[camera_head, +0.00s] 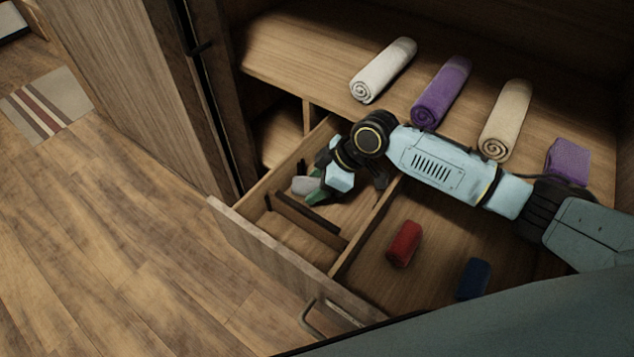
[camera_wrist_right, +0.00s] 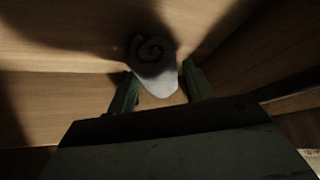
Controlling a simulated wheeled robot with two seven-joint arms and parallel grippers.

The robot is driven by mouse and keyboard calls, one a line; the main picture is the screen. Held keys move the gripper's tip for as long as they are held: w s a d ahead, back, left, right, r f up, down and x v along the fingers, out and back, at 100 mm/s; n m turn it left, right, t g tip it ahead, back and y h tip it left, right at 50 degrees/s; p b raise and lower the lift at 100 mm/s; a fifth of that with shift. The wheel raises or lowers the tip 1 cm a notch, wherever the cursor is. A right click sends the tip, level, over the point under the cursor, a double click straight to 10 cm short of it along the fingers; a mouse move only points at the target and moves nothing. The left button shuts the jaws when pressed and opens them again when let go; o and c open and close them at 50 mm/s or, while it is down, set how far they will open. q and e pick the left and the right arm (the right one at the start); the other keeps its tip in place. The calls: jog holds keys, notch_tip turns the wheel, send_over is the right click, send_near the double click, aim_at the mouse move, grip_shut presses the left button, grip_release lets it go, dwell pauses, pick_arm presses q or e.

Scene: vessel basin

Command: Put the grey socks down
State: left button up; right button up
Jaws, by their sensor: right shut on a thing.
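The grey socks (camera_head: 304,185) are a small rolled bundle in the left part of the open drawer (camera_head: 268,244). My right gripper (camera_head: 315,190) reaches down into that part and is shut on the socks. In the right wrist view the socks (camera_wrist_right: 153,68) show a spiral end between the two green fingers (camera_wrist_right: 157,90). Whether the socks touch the drawer floor I cannot tell. My left gripper is not in view.
The right part of the drawer holds a red roll (camera_head: 404,244) and a blue roll (camera_head: 473,279). A wooden divider (camera_head: 365,228) separates the parts. On the shelf above lie a white towel (camera_head: 383,70), a purple towel (camera_head: 441,91), a beige towel (camera_head: 506,120) and a purple folded cloth (camera_head: 568,160).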

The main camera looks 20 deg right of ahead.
jog(key=o, duration=1)
jog(key=shift+f, duration=0.1)
jog(key=shift+r, duration=0.25)
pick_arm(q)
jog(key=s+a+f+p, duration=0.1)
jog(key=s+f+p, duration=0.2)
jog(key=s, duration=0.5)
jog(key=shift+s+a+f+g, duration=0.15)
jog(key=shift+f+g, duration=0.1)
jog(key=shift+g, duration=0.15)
pick_arm(e)
jog(key=v, duration=1.1)
jog(key=shift+d+r, duration=0.25)
jog(key=shift+d, duration=0.05)
